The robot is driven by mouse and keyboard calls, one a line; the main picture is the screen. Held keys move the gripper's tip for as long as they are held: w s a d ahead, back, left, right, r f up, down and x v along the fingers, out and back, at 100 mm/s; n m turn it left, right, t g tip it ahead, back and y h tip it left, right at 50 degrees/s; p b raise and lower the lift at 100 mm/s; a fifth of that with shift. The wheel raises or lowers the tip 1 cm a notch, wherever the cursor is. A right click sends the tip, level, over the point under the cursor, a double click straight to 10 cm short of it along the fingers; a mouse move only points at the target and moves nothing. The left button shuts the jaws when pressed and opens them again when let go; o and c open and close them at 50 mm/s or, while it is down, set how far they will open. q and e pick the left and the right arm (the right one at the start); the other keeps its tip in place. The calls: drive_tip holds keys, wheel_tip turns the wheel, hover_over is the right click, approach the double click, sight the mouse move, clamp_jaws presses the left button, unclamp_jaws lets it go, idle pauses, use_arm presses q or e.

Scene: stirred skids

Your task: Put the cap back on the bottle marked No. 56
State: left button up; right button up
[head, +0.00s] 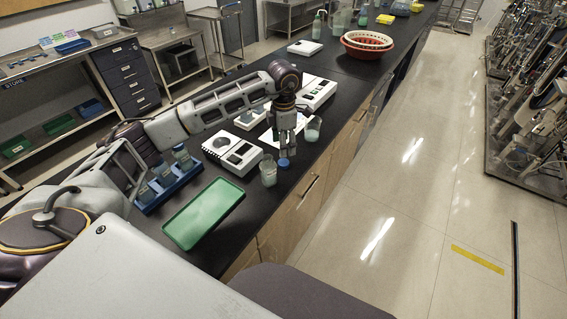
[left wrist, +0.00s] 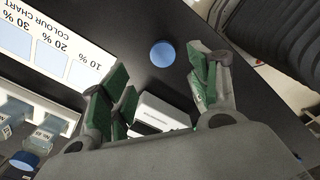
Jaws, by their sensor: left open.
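A round blue cap (head: 283,163) lies on the black bench, just below my left gripper (head: 287,147). In the left wrist view the cap (left wrist: 162,53) shows between and beyond the open fingertips (left wrist: 163,72). The left gripper is open, empty and points down; nothing is between its fingers. Several labelled bottles (head: 183,158) stand in a blue rack (head: 150,207) to the left. I cannot read their numbers in the head view. In the left wrist view, labelled glassware (left wrist: 45,136) and a blue cap-like disc (left wrist: 25,160) show at lower left. My right gripper is not in view.
A glass beaker (head: 268,173) is left of the cap and another (head: 313,129) behind it. A white device (head: 232,150), a green tray (head: 204,211) and a colour chart (left wrist: 62,47) lie near. The bench's front edge is close to the cap. A red basket (head: 367,44) stands farther back.

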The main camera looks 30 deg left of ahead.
sight(283, 162)
use_arm(q)
drive_tip(key=shift+f, duration=1.15)
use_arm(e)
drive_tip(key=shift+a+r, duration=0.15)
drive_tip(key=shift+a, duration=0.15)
use_arm(q)
drive_tip(key=shift+s+f+p, duration=0.2)
drive_tip(key=shift+f+p, duration=0.15)
drive_tip(key=shift+f, duration=0.5)
drive_tip(key=shift+d+f, duration=0.1)
drive_tip(key=shift+f, duration=0.8)
drive_tip(key=shift+f+p, duration=0.35)
drive_tip(key=shift+f, duration=0.5)
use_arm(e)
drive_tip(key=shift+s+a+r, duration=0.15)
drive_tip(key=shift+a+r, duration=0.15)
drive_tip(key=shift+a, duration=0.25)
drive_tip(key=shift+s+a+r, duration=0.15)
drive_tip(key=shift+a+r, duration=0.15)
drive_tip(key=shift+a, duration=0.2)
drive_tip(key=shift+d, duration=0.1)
